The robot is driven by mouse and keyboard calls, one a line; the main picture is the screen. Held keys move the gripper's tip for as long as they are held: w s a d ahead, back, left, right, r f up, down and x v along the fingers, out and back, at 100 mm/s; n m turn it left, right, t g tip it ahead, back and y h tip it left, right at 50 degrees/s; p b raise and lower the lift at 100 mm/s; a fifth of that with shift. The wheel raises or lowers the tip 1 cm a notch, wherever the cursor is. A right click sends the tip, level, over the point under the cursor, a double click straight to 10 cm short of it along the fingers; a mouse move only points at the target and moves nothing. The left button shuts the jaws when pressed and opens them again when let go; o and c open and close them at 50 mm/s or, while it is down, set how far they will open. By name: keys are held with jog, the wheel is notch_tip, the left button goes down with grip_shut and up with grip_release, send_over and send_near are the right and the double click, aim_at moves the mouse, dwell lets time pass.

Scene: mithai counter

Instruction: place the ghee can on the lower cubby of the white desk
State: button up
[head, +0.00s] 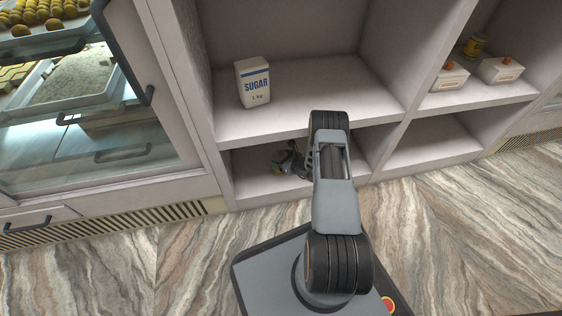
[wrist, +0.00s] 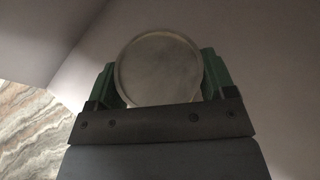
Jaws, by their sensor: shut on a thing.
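The ghee can shows in the wrist view as a round, dull metal top (wrist: 158,68) between the two green jaw pads of my gripper (wrist: 158,85). My gripper is shut on it. In the head view my gripper (head: 281,161) is inside the lower left cubby (head: 247,185) of the white desk (head: 196,95). Only a small part of the can shows there, and its label is hidden. The can appears upright. I cannot tell whether its base touches the cubby floor.
A sugar box (head: 253,82) stands on the shelf above. Two small white boxes (head: 450,77) (head: 500,70) and a yellow can (head: 475,46) stand in the upper right cubby. The lower right cubby (head: 430,145) looks empty. A glass sweets case (head: 100,110) stands at left.

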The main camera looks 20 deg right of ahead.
jog(key=shift+f, duration=0.15)
jog(key=o, duration=1.3)
jog(key=shift+s+d+r, duration=0.1)
jog(key=shift+s+r, duration=0.05)
jog(key=shift+r, duration=0.1)
jog(key=shift+p+v, duration=2.4)
jog(key=shift+v, duration=3.4)
jog(key=shift+s+f, duration=0.1)
